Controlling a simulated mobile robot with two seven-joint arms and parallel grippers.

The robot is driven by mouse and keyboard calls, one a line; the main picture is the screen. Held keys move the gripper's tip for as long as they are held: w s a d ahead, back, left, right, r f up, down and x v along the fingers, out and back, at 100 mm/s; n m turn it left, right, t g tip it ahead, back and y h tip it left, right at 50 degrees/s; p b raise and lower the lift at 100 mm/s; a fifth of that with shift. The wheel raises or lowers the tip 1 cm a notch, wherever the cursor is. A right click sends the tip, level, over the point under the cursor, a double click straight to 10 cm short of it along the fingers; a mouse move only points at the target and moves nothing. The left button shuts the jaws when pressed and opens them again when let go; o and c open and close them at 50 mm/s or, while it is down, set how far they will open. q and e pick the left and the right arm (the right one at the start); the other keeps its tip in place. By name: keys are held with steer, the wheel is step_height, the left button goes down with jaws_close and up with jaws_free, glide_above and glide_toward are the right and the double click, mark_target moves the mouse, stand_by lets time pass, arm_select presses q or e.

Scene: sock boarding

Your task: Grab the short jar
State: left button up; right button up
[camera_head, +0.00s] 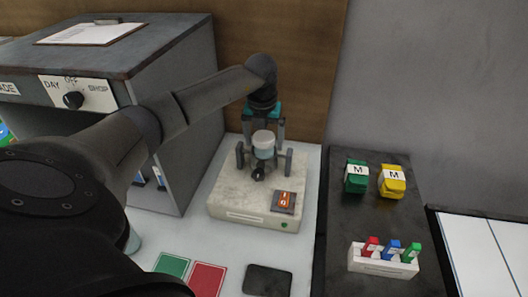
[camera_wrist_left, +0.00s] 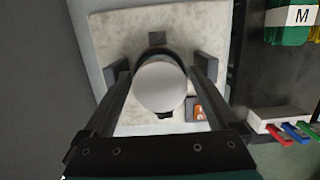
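A short jar with a white lid (camera_head: 264,141) stands at the middle of a cream stone-topped device (camera_head: 230,195). In the left wrist view its round white lid (camera_wrist_left: 160,87) is seen from above. My left gripper (camera_head: 264,135) points down over the device, with one finger on each side of the jar. In the left wrist view the fingers of my left gripper (camera_wrist_left: 162,75) look apart, with a narrow gap showing beside the lid. Contact lower down is hidden. My right gripper is not in view.
Grey posts rise from the device around the jar. A grey cabinet (camera_head: 185,115) with a dial stands left. A dark tray (camera_head: 345,225) on the right holds green (camera_head: 356,178) and yellow (camera_head: 391,184) M-labelled packs and a white holder (camera_head: 380,264). Red and green cards lie in front.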

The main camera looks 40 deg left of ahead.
arm_select(q)
steer(key=c, duration=1.2)
steer(key=shift+r, duration=0.1)
steer(key=shift+c, duration=0.3)
steer(key=shift+r, duration=0.1)
